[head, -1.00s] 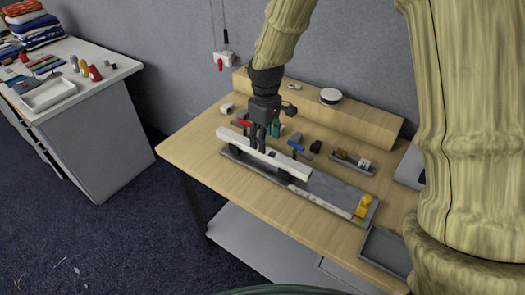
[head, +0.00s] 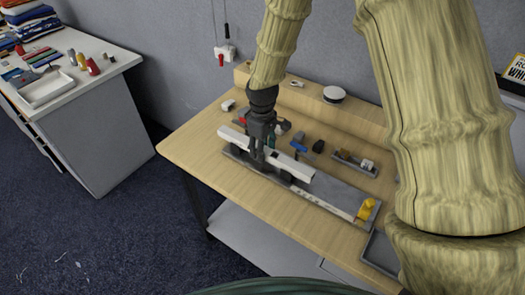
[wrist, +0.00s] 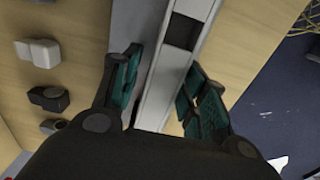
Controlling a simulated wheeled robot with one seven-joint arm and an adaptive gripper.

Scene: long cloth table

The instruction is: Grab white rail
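The white rail (head: 296,169) is a long pale bar lying lengthwise above a grey base plate (head: 335,192), with dark supports under it. My gripper (head: 259,160) points down at the rail's left-middle part. In the wrist view the rail (wrist: 166,75) runs between my two teal-padded fingers (wrist: 162,98), one on each side. The fingers look spread around it; a firm grip on both sides does not show. The fingertips are partly hidden in the head view.
A yellow piece (head: 367,208) stands at the plate's right end. Behind the rail are a blue-handled tool (head: 298,146), a dark block (head: 318,146) and a small tray (head: 354,163). A wooden ledge with a white roll (head: 334,94) lies at the back.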

